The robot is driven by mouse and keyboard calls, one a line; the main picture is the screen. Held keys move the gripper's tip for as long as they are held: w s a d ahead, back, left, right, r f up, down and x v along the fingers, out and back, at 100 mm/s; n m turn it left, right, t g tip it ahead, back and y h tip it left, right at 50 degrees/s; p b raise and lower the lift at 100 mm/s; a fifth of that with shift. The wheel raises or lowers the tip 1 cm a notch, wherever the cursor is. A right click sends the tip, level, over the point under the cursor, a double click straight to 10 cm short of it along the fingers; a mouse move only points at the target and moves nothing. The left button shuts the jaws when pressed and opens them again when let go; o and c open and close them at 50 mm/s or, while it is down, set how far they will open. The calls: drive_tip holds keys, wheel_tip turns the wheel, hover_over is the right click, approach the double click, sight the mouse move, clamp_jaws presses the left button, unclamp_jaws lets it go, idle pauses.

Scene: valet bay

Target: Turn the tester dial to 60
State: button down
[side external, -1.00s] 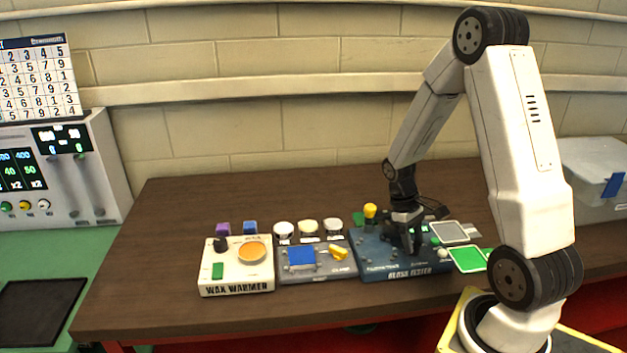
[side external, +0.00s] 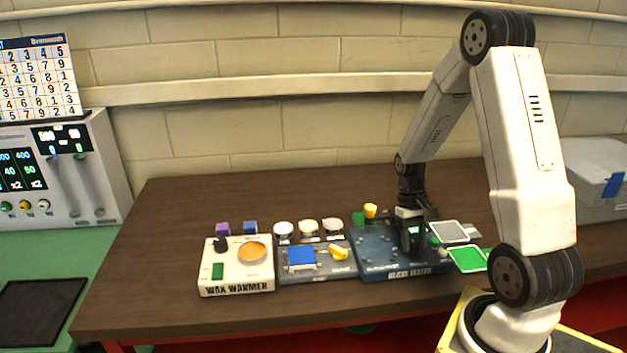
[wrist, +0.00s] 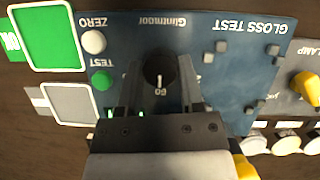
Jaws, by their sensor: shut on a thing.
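The gloss tester is a dark blue panel (side external: 375,258) at the right end of the row of devices; it also fills much of the wrist view (wrist: 225,75). Its black round dial (wrist: 158,66) carries a white line that points at the number label by its rim, which appears to read 60. My gripper (wrist: 158,78) points down, with one finger on each side of the dial, shut on it. In the side view my gripper (side external: 410,242) and wrist hide the dial.
The wrist view shows a white ZERO button (wrist: 94,41), a green TEST button (wrist: 101,80), a green card (wrist: 45,32) and a grey card (wrist: 70,102) close by. The yellow clamp knob (wrist: 306,88) is on the neighbouring panel. The wax warmer (side external: 237,278) stands further left.

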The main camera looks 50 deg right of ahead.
drive_tip(key=shift+c, duration=1.2)
unclamp_jaws()
drive_tip(key=shift+r, duration=0.1)
drive_tip(key=v, duration=0.7)
drive_tip(key=shift+r, duration=0.25)
drive_tip(key=shift+w, duration=0.2)
drive_tip(key=w+a+n, duration=0.1)
drive_tip(key=a, duration=0.2)
drive_tip(key=w+a+n+t+h, duration=0.1)
drive_tip(key=a, duration=0.2)
drive_tip(key=w+a+n+t+h, duration=0.1)
drive_tip(key=a, duration=0.2)
drive_tip(key=shift+w+a+f, duration=0.25)
drive_tip(key=shift+w+f, duration=0.05)
drive_tip(key=a+n+t, duration=0.4)
drive_tip(key=a, duration=0.8)
drive_tip(key=shift+n+h, duration=0.3)
drive_tip(key=shift+h, duration=0.1)
